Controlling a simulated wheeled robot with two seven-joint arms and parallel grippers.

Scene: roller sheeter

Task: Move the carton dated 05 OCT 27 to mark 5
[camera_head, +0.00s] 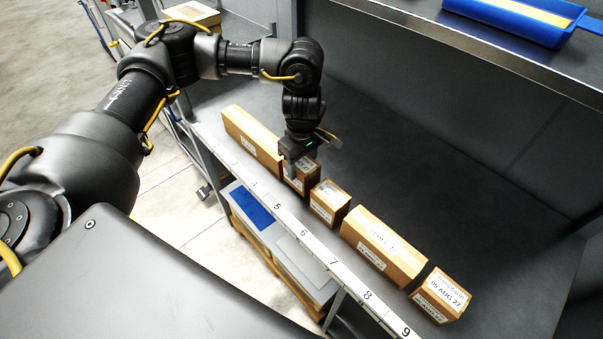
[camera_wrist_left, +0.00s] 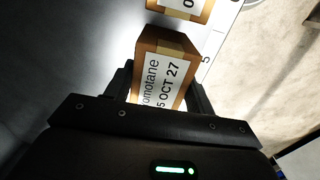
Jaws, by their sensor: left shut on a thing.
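The carton dated 05 OCT 27 (camera_wrist_left: 165,80) is a small brown box with a white label reading "5 OCT 27" in the left wrist view. My left gripper (camera_head: 297,168) is shut on it, with a finger on each side. In the head view the carton (camera_head: 301,183) is partly hidden under the gripper. It is in the row of cartons on the shelf, roughly level with mark 5 (camera_head: 278,207), which also shows in the left wrist view (camera_wrist_left: 207,59). I cannot tell whether its base touches the shelf. My right gripper is not in view.
A long carton (camera_head: 250,138) lies on one side of the held carton. On the other are a small carton (camera_head: 329,203), another long carton (camera_head: 383,247) and a 05 AUG 27 carton (camera_head: 440,296). The numbered strip (camera_head: 333,264) edges the shelf. The shelf behind is clear.

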